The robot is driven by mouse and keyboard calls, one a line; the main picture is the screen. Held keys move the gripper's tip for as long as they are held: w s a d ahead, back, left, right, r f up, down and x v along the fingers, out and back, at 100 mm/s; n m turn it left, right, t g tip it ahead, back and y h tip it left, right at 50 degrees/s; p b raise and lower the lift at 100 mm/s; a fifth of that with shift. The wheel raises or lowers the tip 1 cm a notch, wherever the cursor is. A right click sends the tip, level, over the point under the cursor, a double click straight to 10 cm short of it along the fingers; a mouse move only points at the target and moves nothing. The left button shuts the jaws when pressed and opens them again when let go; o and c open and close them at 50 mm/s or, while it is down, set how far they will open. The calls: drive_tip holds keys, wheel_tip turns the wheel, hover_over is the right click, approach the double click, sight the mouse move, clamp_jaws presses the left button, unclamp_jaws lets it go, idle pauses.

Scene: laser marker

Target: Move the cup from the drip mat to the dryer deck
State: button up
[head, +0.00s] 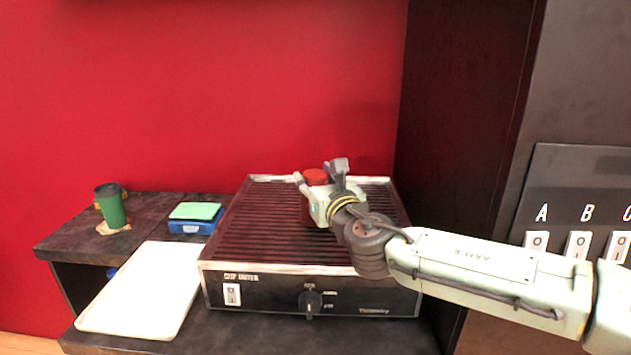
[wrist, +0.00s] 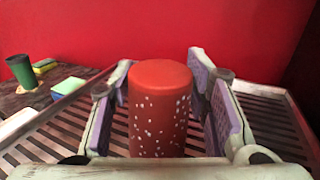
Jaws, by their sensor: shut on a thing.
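A red cup with white speckles (wrist: 160,112) stands upright between the two pads of my gripper (wrist: 163,78) in the wrist view. My gripper (head: 320,178) is shut on it, over the rear part of the ribbed dryer deck (head: 265,225). In the head view the red cup (head: 315,176) shows mostly its top, with the gripper in front of it. A dark green cup with a black top (head: 111,207) stands on a small tan mat (head: 113,229) at the left.
A blue box with a green top (head: 195,218) sits between the green cup and the dryer. A white tray (head: 145,290) lies left of the dryer. A dark panel with switches (head: 577,240) stands at the right. The deck's left part is clear.

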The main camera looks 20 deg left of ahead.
drive_tip(key=shift+f, duration=0.2)
drive_tip(key=shift+f, duration=0.15)
drive_tip(key=o, duration=1.4)
drive_tip(key=shift+r, duration=0.2)
drive_tip(key=shift+s+d+f, duration=0.15)
drive_tip(key=shift+s+d, duration=0.05)
drive_tip(key=shift+s, duration=0.05)
drive_tip(key=b+v, duration=0.3)
drive_tip(key=v, duration=0.8)
drive_tip(key=shift+s+d, duration=0.15)
